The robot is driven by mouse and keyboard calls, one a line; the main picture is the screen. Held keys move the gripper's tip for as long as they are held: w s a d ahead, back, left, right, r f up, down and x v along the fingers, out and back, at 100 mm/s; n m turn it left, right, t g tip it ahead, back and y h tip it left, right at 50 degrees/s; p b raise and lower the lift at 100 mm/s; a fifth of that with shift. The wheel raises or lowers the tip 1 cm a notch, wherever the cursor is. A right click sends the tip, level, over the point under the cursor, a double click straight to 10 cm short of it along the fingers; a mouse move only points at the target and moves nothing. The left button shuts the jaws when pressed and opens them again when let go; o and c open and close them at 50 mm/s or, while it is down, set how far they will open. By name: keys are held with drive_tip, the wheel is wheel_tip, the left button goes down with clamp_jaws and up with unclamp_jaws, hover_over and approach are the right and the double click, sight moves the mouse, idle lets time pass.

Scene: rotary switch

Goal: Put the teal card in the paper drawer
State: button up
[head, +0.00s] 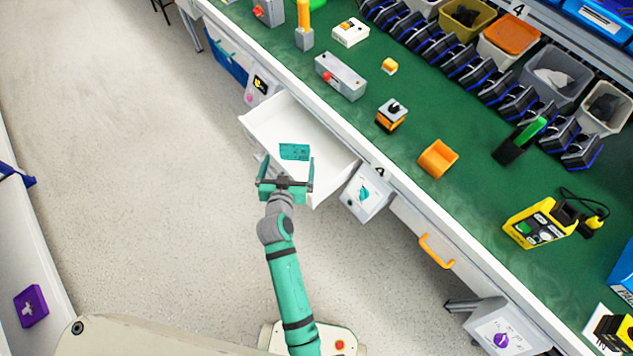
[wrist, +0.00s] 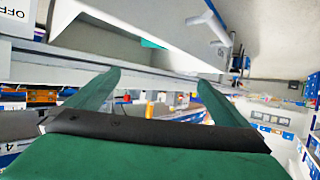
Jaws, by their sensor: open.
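The teal card (head: 294,151) is within the open white drawer (head: 272,118) in the head view, close to the drawer's front side. It looks flat, but I cannot tell exactly how it rests. In the wrist view only a small teal sliver of the card (wrist: 152,44) shows past the drawer's edge. My gripper (head: 288,162) is open at the drawer's front side, its two fingers apart with the card just beyond them. In the wrist view my gripper (wrist: 160,77) has nothing between its fingers.
The green workbench (head: 420,130) above the drawer holds a grey box with a red button (head: 341,76), an orange block (head: 437,158) and a yellow device (head: 540,224). A closed drawer with an orange handle (head: 437,251) is to the right. The floor at left is clear.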

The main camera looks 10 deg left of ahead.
drive_tip(key=s+d, duration=0.5)
drive_tip(key=s, duration=0.3)
drive_tip(key=s+d, duration=0.5)
drive_tip(key=s, duration=0.4)
drive_tip(key=s+d+r+t, duration=0.1)
drive_tip(key=s+d+r, duration=0.2)
drive_tip(key=s+r, duration=0.3)
drive_tip(key=s+d+r+m+t+h, duration=0.1)
drive_tip(key=s+d+r, duration=0.3)
drive_tip(key=s, duration=0.6)
drive_tip(key=shift+d+r+h, duration=0.25)
drive_tip(key=shift+r+h, duration=0.05)
drive_tip(key=shift+r, duration=0.65)
